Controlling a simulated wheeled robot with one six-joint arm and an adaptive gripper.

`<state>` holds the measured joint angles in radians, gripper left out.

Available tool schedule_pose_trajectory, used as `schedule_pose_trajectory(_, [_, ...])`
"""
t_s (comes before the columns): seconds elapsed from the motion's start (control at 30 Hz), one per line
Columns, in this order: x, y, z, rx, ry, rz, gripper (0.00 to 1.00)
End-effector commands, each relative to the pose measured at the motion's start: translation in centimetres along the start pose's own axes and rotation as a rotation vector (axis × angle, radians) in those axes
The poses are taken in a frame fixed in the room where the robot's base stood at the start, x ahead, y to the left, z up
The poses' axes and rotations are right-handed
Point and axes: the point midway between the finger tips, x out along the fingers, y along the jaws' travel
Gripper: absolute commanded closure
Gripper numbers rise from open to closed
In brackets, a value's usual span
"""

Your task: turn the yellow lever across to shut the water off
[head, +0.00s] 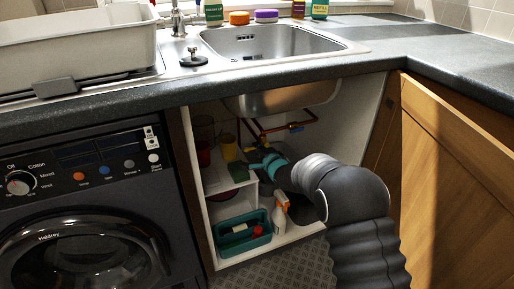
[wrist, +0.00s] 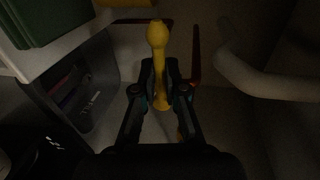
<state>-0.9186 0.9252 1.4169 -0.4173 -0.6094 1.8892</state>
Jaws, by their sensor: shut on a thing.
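The yellow lever (wrist: 157,38) shows in the wrist view as a rod with a rounded knob, running up the picture. My gripper (wrist: 160,74) is shut on the lever, with one dark finger on each side and the knob sticking out beyond the fingertips. In the head view my gripper (head: 262,163) reaches into the open cupboard under the sink, close to the copper pipe (head: 291,126). The lever is too small and covered to make out clearly there. The valve body under the lever is mostly hidden.
A pale thick pipe (wrist: 262,80) curves at the right of the wrist view. A green box (wrist: 42,18) is at upper left. In the cupboard stand a teal basket (head: 243,241) and a spray bottle (head: 280,213). An open wooden door (head: 450,165) is at right.

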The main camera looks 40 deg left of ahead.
Motion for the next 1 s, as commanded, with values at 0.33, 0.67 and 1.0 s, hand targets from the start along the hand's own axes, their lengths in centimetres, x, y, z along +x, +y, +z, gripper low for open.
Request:
schedule_pose_trajectory(0.33, [0.0, -0.4, -0.2, -0.002, 0.0, -0.008, 0.67])
schedule_pose_trajectory(0.67, [-0.2, -0.1, -0.5, -0.001, 0.004, -0.003, 0.64])
schedule_pose_trajectory(1.0, [-3.8, -0.2, -0.7, -0.001, 0.006, -0.003, 0.64])
